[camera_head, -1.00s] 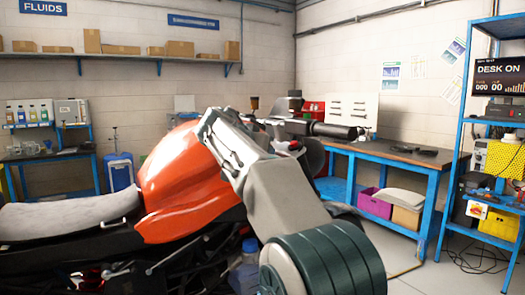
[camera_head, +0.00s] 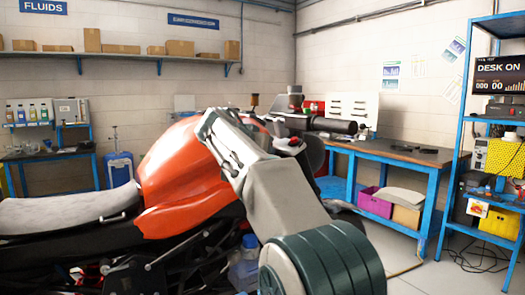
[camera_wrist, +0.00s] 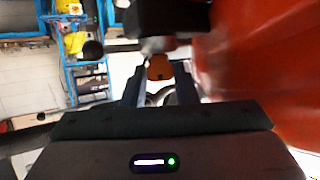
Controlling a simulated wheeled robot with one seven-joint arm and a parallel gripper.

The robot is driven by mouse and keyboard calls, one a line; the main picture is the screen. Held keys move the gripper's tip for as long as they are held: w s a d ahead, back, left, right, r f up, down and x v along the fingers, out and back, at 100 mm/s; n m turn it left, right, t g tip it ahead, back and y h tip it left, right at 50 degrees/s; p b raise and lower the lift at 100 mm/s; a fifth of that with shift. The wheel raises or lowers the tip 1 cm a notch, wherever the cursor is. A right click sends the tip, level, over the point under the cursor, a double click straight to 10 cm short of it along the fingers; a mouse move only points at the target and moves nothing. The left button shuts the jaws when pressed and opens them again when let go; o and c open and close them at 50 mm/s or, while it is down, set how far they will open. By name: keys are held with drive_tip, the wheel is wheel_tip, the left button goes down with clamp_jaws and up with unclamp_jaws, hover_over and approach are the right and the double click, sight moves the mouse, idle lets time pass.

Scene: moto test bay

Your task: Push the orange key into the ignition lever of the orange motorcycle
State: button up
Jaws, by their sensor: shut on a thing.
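The orange motorcycle (camera_head: 180,185) stands across the left and middle of the head view, and its orange bodywork (camera_wrist: 265,60) fills the right of the wrist view. The dark handlebar (camera_head: 335,125) shows beyond my arm. My gripper (camera_wrist: 160,88) is shut on the orange key (camera_wrist: 160,67), which shows between and just beyond the fingertips. A dark part and a small metallic part lie close above the key in the wrist view. I cannot tell the ignition lever apart or whether the key touches it. In the head view my arm hides the gripper and key.
A blue-framed workbench (camera_head: 395,153) stands behind the handlebar on the right. A blue shelf rack (camera_head: 465,130) stands at the far right, with bare floor before it. A fluids bench (camera_head: 50,155) is at the back left.

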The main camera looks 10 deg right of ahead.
drive_tip(key=shift+r, duration=0.2)
drive_tip(key=shift+r+p, duration=0.6)
drive_tip(key=shift+d, duration=0.1)
idle(0.3)
